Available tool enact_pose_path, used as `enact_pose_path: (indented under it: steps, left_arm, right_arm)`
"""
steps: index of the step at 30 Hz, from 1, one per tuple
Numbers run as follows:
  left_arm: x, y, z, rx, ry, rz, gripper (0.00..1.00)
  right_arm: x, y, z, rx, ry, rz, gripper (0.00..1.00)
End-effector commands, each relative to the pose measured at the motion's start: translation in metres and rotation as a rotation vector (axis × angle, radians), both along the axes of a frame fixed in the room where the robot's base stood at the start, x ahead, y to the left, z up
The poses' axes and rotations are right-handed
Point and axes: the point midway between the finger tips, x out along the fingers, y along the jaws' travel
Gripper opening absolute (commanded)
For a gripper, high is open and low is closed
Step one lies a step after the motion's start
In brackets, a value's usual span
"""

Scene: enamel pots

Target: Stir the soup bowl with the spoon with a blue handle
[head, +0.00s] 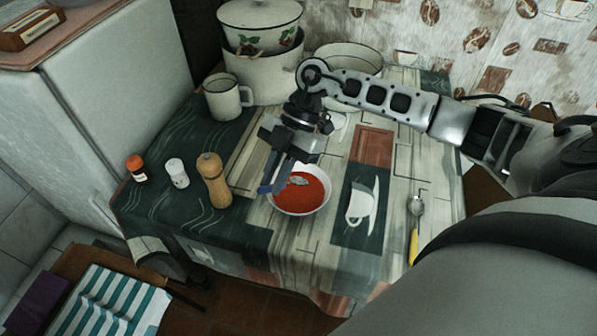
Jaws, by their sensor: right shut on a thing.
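The white soup bowl (298,212) stands on the table near its front edge and holds red-orange soup. My right gripper (276,178) is over the bowl's left rim and is shut on the spoon with a blue handle (265,190). The blue handle shows beside the fingers. A small greyish patch in the soup appears to be the spoon's head, though its depth is hard to tell. The fingers hide part of the spoon and the bowl's back left rim. My left gripper is not in view.
A yellow-handled spoon (414,240) lies on the table (330,250) at right. A pepper mill (214,182), a white shaker (177,173) and an orange-capped bottle (136,168) stand left. A mug (224,98), a large pot (262,75) and a wide pan (348,60) stand behind.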

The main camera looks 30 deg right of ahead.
Motion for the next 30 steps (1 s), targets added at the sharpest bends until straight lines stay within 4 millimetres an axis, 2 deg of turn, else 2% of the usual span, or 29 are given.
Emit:
enact_pose_path:
  steps: [14,25,30]
  left_arm:
    - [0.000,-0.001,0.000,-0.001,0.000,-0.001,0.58]
    - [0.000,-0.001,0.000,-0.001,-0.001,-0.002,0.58]
    - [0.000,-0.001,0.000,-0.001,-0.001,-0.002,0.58]
  right_arm:
    - [0.000,0.000,0.002,0.000,-0.001,0.000,0.00]
    - [0.001,0.000,0.034,0.000,-0.002,-0.001,0.00]
    - [0.000,0.000,0.040,-0.001,-0.002,0.000,0.00]
